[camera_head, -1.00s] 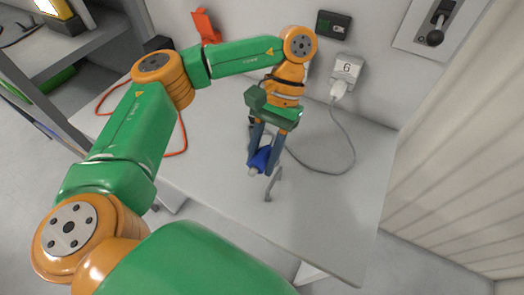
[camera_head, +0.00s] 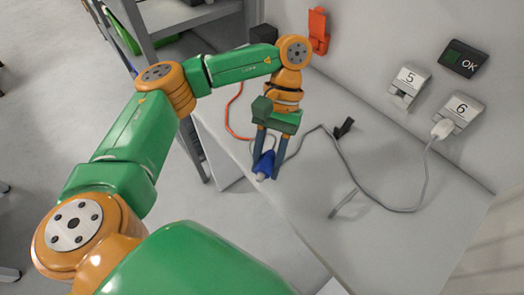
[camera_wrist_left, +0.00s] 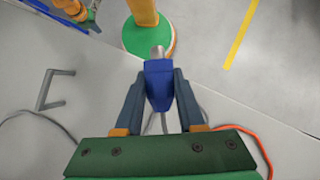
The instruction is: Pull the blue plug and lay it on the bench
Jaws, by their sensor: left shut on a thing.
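My left gripper (camera_head: 268,172) is shut on the blue plug (camera_head: 265,163), whose pale tip points down and outward near the front edge of the bench (camera_head: 400,245). In the left wrist view the plug (camera_wrist_left: 158,85) sits between both fingers of my left gripper (camera_wrist_left: 160,80), its metallic end toward the bench edge. I cannot tell whether the plug touches the bench. Socket 5 (camera_head: 408,84) on the wall shows no plug. Socket 6 (camera_head: 460,110) holds a white plug (camera_head: 442,129) with a grey cable. My right gripper is out of view.
A grey bar handle (camera_head: 345,203) stands on the bench, right of the gripper. A small black object (camera_head: 343,127) lies farther back. The grey cable (camera_head: 375,195) loops across the bench, and an orange cable (camera_head: 230,120) runs at the left. The front right bench top is clear.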

